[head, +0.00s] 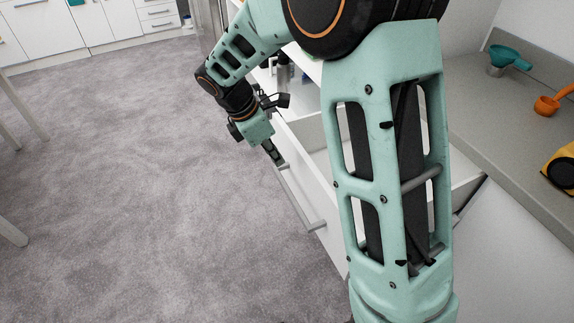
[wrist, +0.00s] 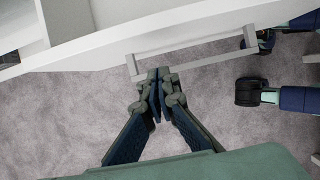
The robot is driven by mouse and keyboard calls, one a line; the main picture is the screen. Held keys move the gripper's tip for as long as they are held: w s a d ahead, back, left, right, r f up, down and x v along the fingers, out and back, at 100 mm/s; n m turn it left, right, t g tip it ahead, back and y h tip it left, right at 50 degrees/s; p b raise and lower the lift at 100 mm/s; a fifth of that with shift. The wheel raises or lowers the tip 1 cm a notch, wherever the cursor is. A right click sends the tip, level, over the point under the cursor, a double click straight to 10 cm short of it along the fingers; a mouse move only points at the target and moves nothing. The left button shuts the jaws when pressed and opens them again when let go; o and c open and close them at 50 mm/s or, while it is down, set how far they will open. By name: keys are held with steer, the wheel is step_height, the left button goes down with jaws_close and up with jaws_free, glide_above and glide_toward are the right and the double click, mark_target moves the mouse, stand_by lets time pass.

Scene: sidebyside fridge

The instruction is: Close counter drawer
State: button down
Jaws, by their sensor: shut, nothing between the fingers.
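The white counter drawer (head: 308,185) stands pulled out below the counter on the right in the head view, partly hidden behind my arm. Its grey bar handle (head: 300,199) runs along the outer face. In the wrist view the drawer front (wrist: 190,22) crosses the top, with the handle (wrist: 215,58) just below it. My gripper (head: 279,162) is at the far end of the handle in the head view. In the wrist view its closed fingertips (wrist: 158,73) overlap the handle near its left end. It holds nothing; I cannot tell whether it touches the handle.
The grey countertop (head: 480,125) holds a teal scoop (head: 508,57), an orange measuring cup (head: 548,104) and a yellow and black object (head: 562,172). Open carpet (head: 150,180) lies left of the drawer. White cabinets (head: 90,25) stand far back; table legs (head: 22,105) show at left.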

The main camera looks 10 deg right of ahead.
steer(key=b, duration=0.2)
glide_toward(297, 184)
steer(key=s+x, duration=0.1)
steer(key=x, duration=0.3)
steer(key=shift+w+a+f, duration=0.15)
steer(key=shift+w+f, duration=0.2)
steer(key=shift+w, duration=0.3)
